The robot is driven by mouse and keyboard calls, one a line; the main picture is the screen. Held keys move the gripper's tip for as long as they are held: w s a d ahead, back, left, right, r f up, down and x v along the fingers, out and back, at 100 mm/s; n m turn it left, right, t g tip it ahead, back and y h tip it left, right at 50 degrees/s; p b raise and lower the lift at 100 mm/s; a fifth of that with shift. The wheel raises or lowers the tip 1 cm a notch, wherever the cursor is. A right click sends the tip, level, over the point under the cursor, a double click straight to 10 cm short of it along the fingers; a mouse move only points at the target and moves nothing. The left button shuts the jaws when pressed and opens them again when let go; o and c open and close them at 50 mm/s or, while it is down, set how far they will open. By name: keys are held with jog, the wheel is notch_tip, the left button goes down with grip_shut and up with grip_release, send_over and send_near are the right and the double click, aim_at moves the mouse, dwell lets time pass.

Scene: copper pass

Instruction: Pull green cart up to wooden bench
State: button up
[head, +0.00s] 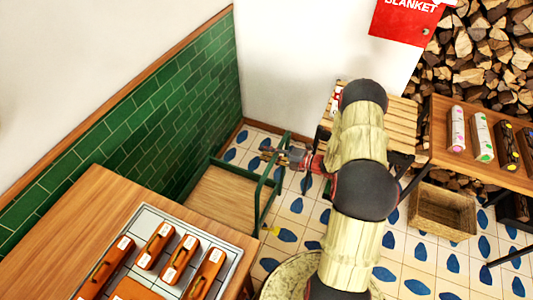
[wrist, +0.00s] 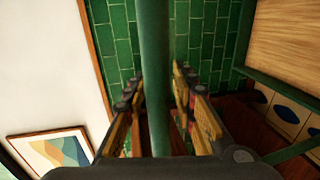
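The green cart (head: 222,197) has a green frame and a pale wooden top, and stands beside the green tiled wall in the head view. My gripper (head: 273,154) is at the raised green bar on the cart's right end. In the wrist view the green bar (wrist: 154,60) runs upright between the two fingers of my gripper (wrist: 157,80). The fingers stand apart on either side of it, with gaps visible; a firm hold does not show. A slatted wooden bench (head: 402,125) stands by the back wall, right of the cart, partly hidden by my arm.
A wooden counter (head: 112,205) with a tray of orange-brown blocks is at the front left. A wicker basket (head: 443,211) sits on the tiled floor under a wooden shelf table (head: 478,160) at right. Patterned floor (head: 300,205) is open between cart and bench.

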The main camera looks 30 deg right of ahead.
grip_shut()
dwell(0.7)
